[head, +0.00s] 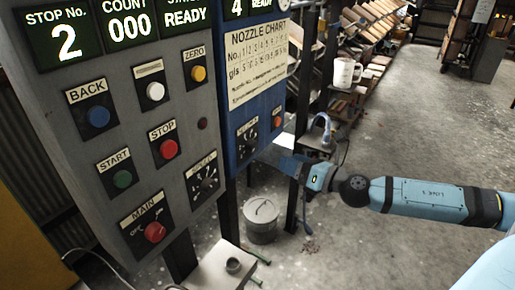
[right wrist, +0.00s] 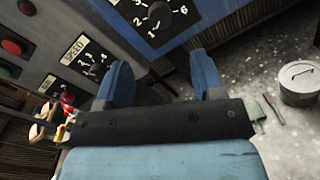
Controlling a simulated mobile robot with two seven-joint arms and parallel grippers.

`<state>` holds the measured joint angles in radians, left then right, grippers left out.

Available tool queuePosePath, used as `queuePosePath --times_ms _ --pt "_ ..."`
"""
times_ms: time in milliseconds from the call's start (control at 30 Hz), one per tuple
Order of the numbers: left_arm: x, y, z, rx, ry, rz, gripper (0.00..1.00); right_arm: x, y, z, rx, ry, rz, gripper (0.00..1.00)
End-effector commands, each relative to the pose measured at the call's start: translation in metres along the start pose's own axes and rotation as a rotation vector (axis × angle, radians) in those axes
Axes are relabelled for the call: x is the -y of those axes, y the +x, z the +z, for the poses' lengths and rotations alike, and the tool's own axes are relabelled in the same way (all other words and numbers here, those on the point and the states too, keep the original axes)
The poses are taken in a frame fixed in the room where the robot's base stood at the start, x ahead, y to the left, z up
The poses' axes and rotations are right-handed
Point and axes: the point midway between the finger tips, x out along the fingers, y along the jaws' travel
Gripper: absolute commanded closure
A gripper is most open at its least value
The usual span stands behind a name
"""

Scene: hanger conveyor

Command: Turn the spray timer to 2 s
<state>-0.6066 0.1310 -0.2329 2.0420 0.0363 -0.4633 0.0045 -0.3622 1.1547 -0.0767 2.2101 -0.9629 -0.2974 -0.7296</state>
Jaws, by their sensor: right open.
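A black dial plate with a round knob (head: 247,139) sits low on the blue panel (head: 233,117). Its label is too small to read for certain. In the right wrist view this knob (right wrist: 160,14) is near the top edge, ringed by white numbers up to 6; its exact setting is hard to tell. My right gripper (head: 285,160) reaches in from the right, just right of and below the knob in the head view. In the right wrist view its two blue fingers (right wrist: 163,72) are apart with nothing between them, and the knob lies beyond the fingertips. My left gripper is not seen.
A grey panel (head: 130,132) at left carries several buttons, a SPEED dial (head: 208,184) and a red MAIN switch (head: 155,231). A small button (head: 277,119) sits right of the knob. A lidded grey bucket (head: 261,218) stands below. The floor at right is open.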

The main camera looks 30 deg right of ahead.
Motion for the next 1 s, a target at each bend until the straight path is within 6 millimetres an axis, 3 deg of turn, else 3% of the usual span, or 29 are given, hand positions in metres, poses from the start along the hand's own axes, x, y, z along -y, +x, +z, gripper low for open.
queuePosePath --times_ms 1000 --pt "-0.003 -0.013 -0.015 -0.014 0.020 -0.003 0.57 0.000 0.101 0.001 0.002 0.004 -0.002 0.38"
